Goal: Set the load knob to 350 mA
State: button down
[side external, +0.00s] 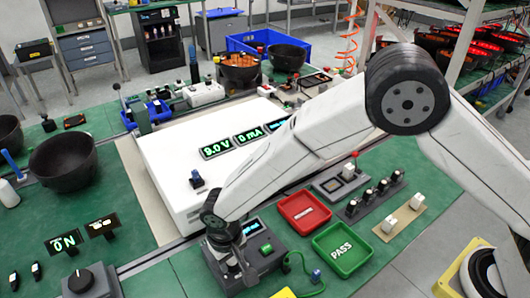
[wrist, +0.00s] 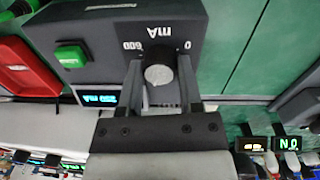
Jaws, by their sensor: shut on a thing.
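The load box (wrist: 120,20) is dark grey and shows upside down in the wrist view, with "mA", "0" and "600" printed around its round knob (wrist: 158,75). My gripper (wrist: 160,68) has one finger on each side of the knob and is shut on it. The pale knob face shows between the fingers; its pointer is not clear. The box's small display (wrist: 101,98) glows cyan with an mA reading, too small to read surely. In the side view the load box (side external: 264,262) stands at the front, with my gripper (side external: 236,270) over its left part, hiding the knob.
A green button (wrist: 70,55) is beside the knob. A large white unit (side external: 170,165) behind shows "9.0 V" and "0 mA". A red tray (side external: 304,211) and a green PASS tray (side external: 342,247) lie to the right. A green cable (side external: 305,290) runs near the box.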

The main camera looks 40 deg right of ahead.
aim_at(230, 262)
jog(key=shift+c, duration=1.3)
grip_release()
jog(key=shift+r, duration=0.1)
jog(key=shift+a+r, duration=0.2)
jog(key=shift+r, duration=3.65)
jog(key=s+d+r+t, duration=0.1)
jog(key=s+d, duration=0.2)
jog(key=d, duration=0.7)
jog(key=s+d+r, duration=0.2)
jog(key=s+d, duration=0.1)
jog(key=d, duration=0.7)
jog(key=s+d+r+m+t, duration=0.1)
jog(key=s+d, duration=0.3)
jog(key=d, duration=0.7)
jog(key=shift+r+t+y, duration=0.3)
jog(key=shift+r, duration=0.15)
jog(key=shift+w, duration=0.1)
